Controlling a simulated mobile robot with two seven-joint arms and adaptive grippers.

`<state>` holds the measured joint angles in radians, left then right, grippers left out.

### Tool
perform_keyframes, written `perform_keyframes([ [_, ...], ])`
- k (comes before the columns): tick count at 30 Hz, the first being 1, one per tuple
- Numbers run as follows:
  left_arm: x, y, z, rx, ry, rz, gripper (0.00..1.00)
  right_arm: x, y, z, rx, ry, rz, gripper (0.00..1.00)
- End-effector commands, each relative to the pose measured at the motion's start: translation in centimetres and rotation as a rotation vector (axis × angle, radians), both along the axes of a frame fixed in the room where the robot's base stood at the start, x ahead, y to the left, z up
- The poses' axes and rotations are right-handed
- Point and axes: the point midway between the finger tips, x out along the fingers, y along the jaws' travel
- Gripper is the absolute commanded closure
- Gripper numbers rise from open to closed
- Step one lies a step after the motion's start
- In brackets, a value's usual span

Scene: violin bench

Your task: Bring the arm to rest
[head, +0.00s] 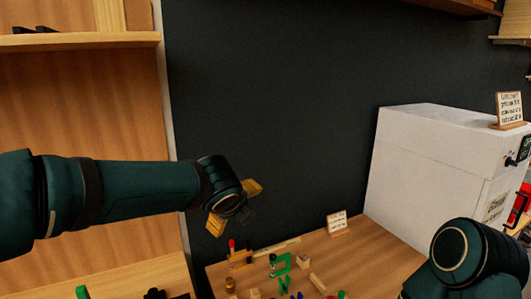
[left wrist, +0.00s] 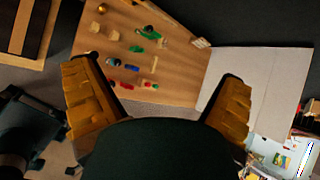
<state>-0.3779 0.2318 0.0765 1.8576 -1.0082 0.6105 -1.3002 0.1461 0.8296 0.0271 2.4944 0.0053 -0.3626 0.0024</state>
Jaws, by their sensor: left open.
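My left arm reaches in from the left in the head view, held in the air in front of the dark wall. My left gripper (head: 240,208) has orange-yellow fingers and is above the back edge of the wooden bench (head: 365,267). In the left wrist view the two fingers of the left gripper (left wrist: 162,72) stand wide apart with nothing between them. The bench with small parts lies beyond the fingers. My right arm shows only as a dark rounded link at the lower right of the head view; its gripper is out of view.
Small green, red and wooden pieces, with a green clamp (head: 281,264), lie on the bench below the gripper. A small sign (head: 337,222) stands behind them. A large white box (head: 425,160) stands at the right. A wooden shelf (head: 80,41) is at upper left.

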Motion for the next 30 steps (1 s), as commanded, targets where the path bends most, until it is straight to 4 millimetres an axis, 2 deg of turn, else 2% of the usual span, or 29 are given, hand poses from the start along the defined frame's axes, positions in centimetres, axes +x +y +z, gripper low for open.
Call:
perform_keyframes([
  [1, -0.2, -0.3, -4.3, -0.077, 0.075, 0.043, 0.04, 0.0, 0.0, -0.6, -0.001, 0.0, 0.0, 0.0],
  [5, -1.6, -1.1, -13.1, -0.306, 0.254, 0.2, 0.04, -0.1, 0.1, -1.5, -0.002, 0.002, 0.0, 0.0],
  [6, -2.3, -1.2, -15.9, -0.379, 0.311, 0.263, 0.04, -0.1, 0.1, -1.8, -0.002, 0.003, 0.001, 0.0],
  [8, -3.4, -1.3, -19.9, -0.488, 0.398, 0.374, 0.04, -0.1, 0.1, -2.3, -0.003, 0.003, 0.001, 0.0],
  [12, -7.0, -1.2, -29.1, -0.741, 0.595, 0.704, 0.04, -0.2, 0.1, -3.4, -0.003, 0.006, 0.003, 0.0],
  [15, -10.2, -0.6, -35.1, -0.912, 0.712, 1.004, 0.04, -0.2, 0.2, -4.3, -0.004, 0.007, 0.003, 0.0],
  [18, -13.7, 0.2, -40.3, -1.055, 0.79, 1.333, 0.04, -0.3, 0.2, -5.1, -0.006, 0.008, 0.003, 0.0],
  [21, -16.9, 1.3, -44.3, -1.159, 0.817, 1.647, 0.04, -0.3, 0.2, -5.8, -0.007, 0.01, 0.004, 0.0],
  [24, -19.7, 2.3, -47.1, -1.226, 0.803, 1.907, 0.04, -0.3, 0.2, -6.3, -0.007, 0.01, 0.004, 0.0],
  [27, -21.6, 3.1, -48.7, -1.263, 0.774, 2.086, 0.04, -0.3, 0.3, -6.6, -0.008, 0.01, 0.004, 0.0],
  [30, -22.6, 3.5, -49.4, -1.28, 0.752, 2.178, 0.04, -0.3, 0.3, -6.7, -0.008, 0.011, 0.005, 0.0],
])
